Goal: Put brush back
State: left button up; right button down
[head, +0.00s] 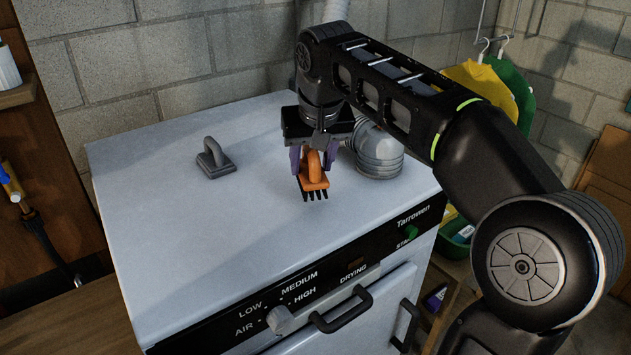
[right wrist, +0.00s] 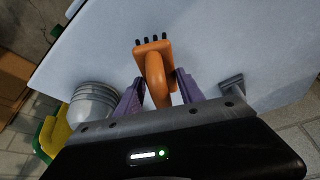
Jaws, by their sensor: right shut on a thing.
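An orange brush (head: 314,180) with a looped handle and dark bristles is in my right gripper (head: 314,158), over the white top of the machine. In the right wrist view the brush (right wrist: 155,62) sits between the purple fingers of the gripper (right wrist: 160,88), which are shut on its handle. The bristles point down toward the machine top; I cannot tell whether they touch it. My left gripper is in neither view.
The machine's front has a knob (head: 281,320) and handle (head: 341,312).

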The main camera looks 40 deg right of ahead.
aim_at(313, 174)
jog(key=shift+s+d+r, duration=0.1)
jog(key=shift+s+r, duration=0.05)
jog(key=shift+s, duration=0.15)
jog(key=f+b, duration=0.1)
jog(key=f, duration=0.1)
jog(key=f+b, duration=0.1)
jog(key=b, duration=0.1)
jog(key=shift+a+f, duration=0.2)
jog(key=shift+f, duration=0.15)
jog(key=shift+d+f+b, duration=0.1)
jog(key=shift+f+b, duration=0.05)
jog(key=shift+b, duration=0.2)
jog(key=c, duration=0.7)
grip_release()
